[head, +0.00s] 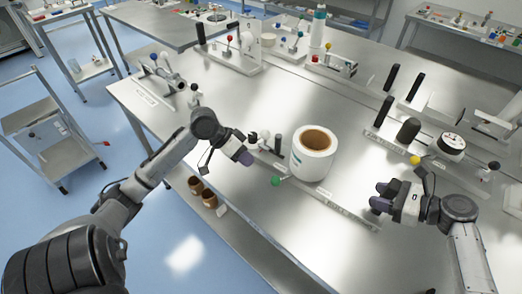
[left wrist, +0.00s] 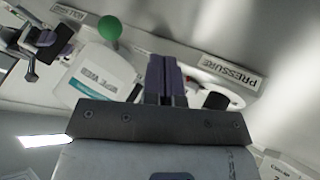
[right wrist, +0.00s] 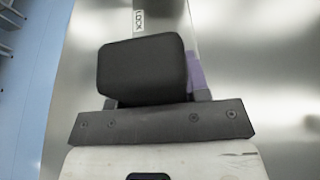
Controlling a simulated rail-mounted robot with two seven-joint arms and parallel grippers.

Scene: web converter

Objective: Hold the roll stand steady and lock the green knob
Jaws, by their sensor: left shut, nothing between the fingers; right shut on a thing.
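The roll stand carries a white roll with a brown core (head: 313,152). The roll also shows in the left wrist view (left wrist: 95,75). The green knob (head: 276,181) sticks out at the roll's front left, and is a green ball in the left wrist view (left wrist: 110,28). My left gripper (head: 247,158) is shut and empty, left of the roll and apart from the knob. My right gripper (head: 381,201) is right of the roll, shut on a black block (right wrist: 143,70). The block fills its fingers; I cannot tell what it is fixed to.
A black post (head: 278,143) stands between my left gripper and the roll. A gauge (head: 451,146), a yellow knob (head: 415,160) and a black cylinder (head: 408,130) are beyond my right gripper. A strip marked PRESSURE (left wrist: 232,73) lies near my left gripper. A LOCK label (right wrist: 139,20) lies beyond the block.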

